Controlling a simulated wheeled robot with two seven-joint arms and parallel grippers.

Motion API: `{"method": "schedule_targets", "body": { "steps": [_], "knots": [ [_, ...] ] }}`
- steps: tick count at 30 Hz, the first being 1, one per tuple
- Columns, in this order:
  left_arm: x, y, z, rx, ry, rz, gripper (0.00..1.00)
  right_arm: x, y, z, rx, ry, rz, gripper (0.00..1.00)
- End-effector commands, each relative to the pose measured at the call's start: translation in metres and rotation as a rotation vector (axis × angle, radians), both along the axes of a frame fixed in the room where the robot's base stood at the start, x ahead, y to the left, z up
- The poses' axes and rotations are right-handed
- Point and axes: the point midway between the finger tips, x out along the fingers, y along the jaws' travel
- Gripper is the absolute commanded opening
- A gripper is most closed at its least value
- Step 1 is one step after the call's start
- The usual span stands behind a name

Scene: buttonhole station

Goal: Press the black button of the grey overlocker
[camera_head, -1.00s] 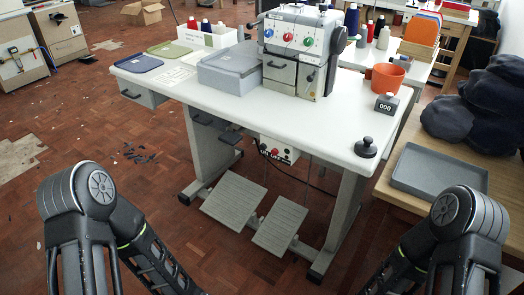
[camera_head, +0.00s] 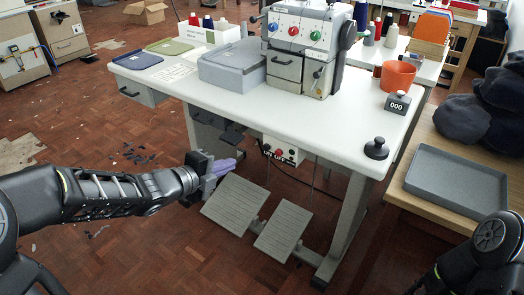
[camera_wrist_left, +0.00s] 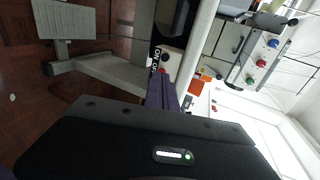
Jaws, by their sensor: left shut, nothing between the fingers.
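The grey overlocker (camera_head: 300,60) stands on the white table, with blue, red and green round knobs on its front. Under the table's front edge hangs a pale switch box (camera_head: 284,150) with a red button and small dark round parts; lettering like ON/OFF shows on it in the left wrist view (camera_wrist_left: 157,58). Which dark part is the black button is too small to tell. My left gripper (camera_head: 226,166), with purple fingers, is shut and empty, left of the box and apart from it. Its fingers (camera_wrist_left: 162,94) point toward the box in the wrist view. My right gripper is out of view.
The white table (camera_head: 220,105) carries a grey lidded bin (camera_head: 232,66), an orange pot (camera_head: 398,75), a counter block and a black knobbed weight (camera_head: 376,148). Two grey pedals (camera_head: 235,203) stand below. A grey tray (camera_head: 456,180) lies on the wooden bench at right.

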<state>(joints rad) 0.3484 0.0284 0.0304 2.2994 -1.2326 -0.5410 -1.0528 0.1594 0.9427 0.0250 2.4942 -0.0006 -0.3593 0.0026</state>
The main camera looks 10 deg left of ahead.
Motion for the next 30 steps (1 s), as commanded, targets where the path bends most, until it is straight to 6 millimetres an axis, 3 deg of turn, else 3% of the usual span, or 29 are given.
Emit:
{"method": "schedule_targets", "body": {
  "steps": [14,20,30],
  "knots": [
    [0.006,-0.003,-0.005,-0.002,0.003,0.0,0.0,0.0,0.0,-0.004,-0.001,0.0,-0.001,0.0],
    [0.028,-0.013,-0.016,-0.004,0.004,-0.001,0.0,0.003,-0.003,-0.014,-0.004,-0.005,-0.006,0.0],
    [0.085,-0.039,-0.04,-0.004,0.004,0.0,0.0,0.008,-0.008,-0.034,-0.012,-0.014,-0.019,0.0]
  ]
}}
